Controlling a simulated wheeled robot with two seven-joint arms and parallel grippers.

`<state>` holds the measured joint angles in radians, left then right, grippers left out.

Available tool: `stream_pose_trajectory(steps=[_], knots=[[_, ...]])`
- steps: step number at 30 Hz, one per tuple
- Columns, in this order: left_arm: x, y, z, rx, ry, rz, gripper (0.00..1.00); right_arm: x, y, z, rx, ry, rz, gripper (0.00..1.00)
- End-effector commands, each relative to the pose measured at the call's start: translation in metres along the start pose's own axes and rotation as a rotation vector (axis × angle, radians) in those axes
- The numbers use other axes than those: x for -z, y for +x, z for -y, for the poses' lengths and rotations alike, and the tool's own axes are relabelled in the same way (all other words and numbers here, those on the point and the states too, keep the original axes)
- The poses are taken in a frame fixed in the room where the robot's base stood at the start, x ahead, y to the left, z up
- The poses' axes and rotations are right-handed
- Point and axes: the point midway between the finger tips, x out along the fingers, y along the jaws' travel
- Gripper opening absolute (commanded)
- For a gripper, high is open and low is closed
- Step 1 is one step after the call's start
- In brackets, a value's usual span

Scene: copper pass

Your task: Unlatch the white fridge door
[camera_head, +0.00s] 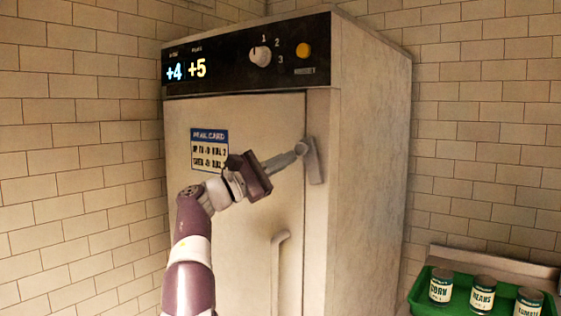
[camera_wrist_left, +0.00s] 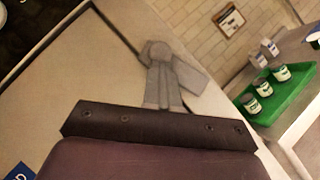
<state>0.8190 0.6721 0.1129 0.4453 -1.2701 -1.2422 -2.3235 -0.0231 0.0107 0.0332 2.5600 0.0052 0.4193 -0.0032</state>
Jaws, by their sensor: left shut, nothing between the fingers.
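The white fridge (camera_head: 365,150) stands against the tiled wall with its door (camera_head: 235,225) closed flush to the frame. A grey latch (camera_head: 314,162) sits on the right-hand frame strip, just past the door's edge, roughly upright and slightly tilted. A pale vertical handle (camera_head: 277,265) is lower on the door. My left gripper (camera_head: 301,148) is shut and empty, its fingertips at the latch's upper left side. In the left wrist view the shut fingers (camera_wrist_left: 160,75) overlap the latch plate (camera_wrist_left: 192,76); whether they touch is unclear. My right gripper is not in view.
The black top panel has displays (camera_head: 186,69) reading +4 and +5, a dial (camera_head: 260,56) and a yellow button (camera_head: 303,50). A blue-headed card (camera_head: 209,149) is on the door. A green tray (camera_head: 420,294) with cans stands right of the fridge.

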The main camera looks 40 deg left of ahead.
Motion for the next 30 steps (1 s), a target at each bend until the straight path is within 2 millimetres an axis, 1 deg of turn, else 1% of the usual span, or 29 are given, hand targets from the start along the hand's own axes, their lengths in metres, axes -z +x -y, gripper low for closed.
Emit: stream_pose_trajectory(steps=[1, 6, 15, 30], knots=[[-0.001, 0.002, -0.002, 0.019, 0.026, -0.001, 0.00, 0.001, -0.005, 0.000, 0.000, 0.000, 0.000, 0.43], [-0.007, 0.005, -0.002, 0.074, 0.101, 0.000, 0.00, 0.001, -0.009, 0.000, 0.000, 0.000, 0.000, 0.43], [-0.011, 0.009, -0.001, 0.072, 0.095, 0.000, 0.00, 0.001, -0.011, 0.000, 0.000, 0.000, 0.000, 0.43], [-0.012, 0.009, 0.000, 0.071, 0.095, 0.001, 0.00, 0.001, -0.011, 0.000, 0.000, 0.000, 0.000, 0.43]])
